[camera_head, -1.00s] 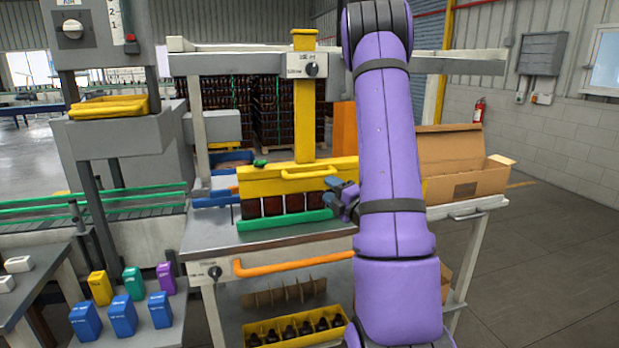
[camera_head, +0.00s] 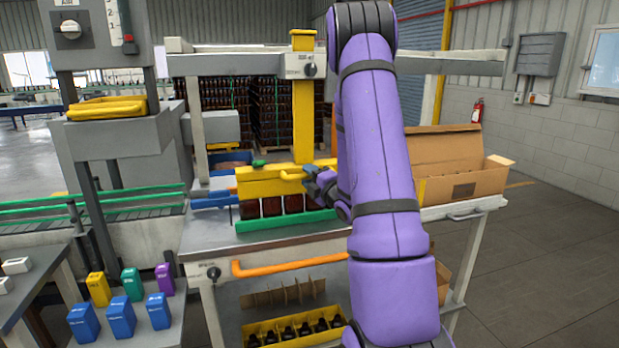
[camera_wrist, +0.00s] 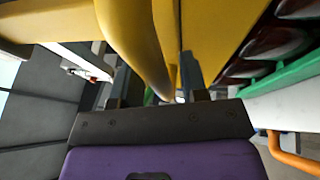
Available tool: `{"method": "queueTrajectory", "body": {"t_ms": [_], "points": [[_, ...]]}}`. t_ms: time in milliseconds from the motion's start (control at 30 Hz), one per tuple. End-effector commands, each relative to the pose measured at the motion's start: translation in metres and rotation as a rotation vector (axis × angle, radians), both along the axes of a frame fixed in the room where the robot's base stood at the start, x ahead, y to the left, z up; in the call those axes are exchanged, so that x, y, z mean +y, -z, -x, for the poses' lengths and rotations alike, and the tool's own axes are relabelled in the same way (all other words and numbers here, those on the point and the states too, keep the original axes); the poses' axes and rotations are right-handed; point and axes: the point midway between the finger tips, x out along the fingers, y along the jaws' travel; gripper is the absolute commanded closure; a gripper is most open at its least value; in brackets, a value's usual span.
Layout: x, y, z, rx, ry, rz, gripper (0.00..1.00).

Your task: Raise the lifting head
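The yellow lifting head (camera_head: 262,187) sits low over a row of dark amber bottles (camera_head: 272,206), on a yellow upright column (camera_head: 303,115). A yellow bar handle (camera_head: 290,174) runs along its front, and its right end is partly covered by my gripper. My gripper (camera_head: 316,178) is at the right part of this handle. In the wrist view, my gripper (camera_wrist: 160,92) has its two dark fingers apart, with the curved yellow handle (camera_wrist: 138,40) running between them. The fingers look spread, with a gap beside the handle. Contact cannot be made out.
A green rail (camera_head: 285,221) runs in front of the bottles. An orange pipe (camera_head: 290,264) runs along the bench's front edge. An open cardboard box (camera_head: 460,185) stands to the right. A yellow crate (camera_head: 295,330) of bottles sits on the shelf below. A crossbeam (camera_head: 240,63) spans above.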

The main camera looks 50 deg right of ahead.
Motion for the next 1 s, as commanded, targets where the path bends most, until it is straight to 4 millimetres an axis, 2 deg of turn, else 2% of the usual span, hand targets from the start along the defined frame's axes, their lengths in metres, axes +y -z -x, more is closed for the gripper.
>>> {"method": "queueTrajectory", "body": {"t_ms": [33,100,167,467,667,1000], "points": [[0.0,0.0,0.0,0.0,0.0,0.0,0.72],[0.0,0.0,0.0,0.0,0.0,0.0,0.88],[0.0,0.0,0.0,0.0,0.0,0.0,1.0],[0.0,-0.007,0.0,-0.003,0.0,0.001,1.0],[0.0,-0.039,0.0,-0.006,0.001,0.005,1.0],[0.0,-0.118,0.001,-0.008,0.0,0.006,1.0]]}}
